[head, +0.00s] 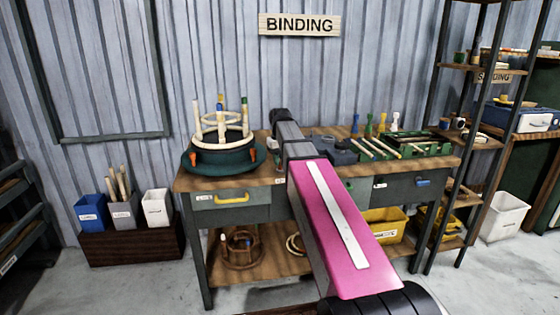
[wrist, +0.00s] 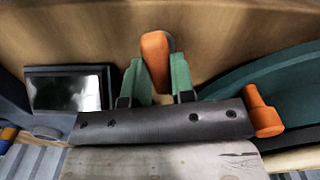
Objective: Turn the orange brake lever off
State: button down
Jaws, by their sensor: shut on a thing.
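My gripper (wrist: 157,82) has its two green fingers around an orange lever (wrist: 155,50), closed on its sides, in the wrist view. The lever stands above the wooden bench top, and its lower part is hidden between the fingers. A second orange lever (wrist: 262,112) shows to the right, at the edge of the green turntable (wrist: 285,80). In the head view the turntable (head: 222,167) carries a round rattan frame (head: 221,140) with upright posts, and an orange lever (head: 253,155) sits at its right edge. My gripper is hidden behind my arm there.
The workbench (head: 190,182) stands against the corrugated wall. A dark box with a shiny panel (wrist: 68,92) is left of my gripper in the wrist view. A green rack (head: 405,150) with tools is on the bench's right.

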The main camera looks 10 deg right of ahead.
jog(key=n, duration=1.1)
jog(key=shift+n, duration=2.3)
jog(key=c, duration=1)
grip_release()
jog(key=shift+o, duration=0.2)
jog(key=shift+r, duration=0.1)
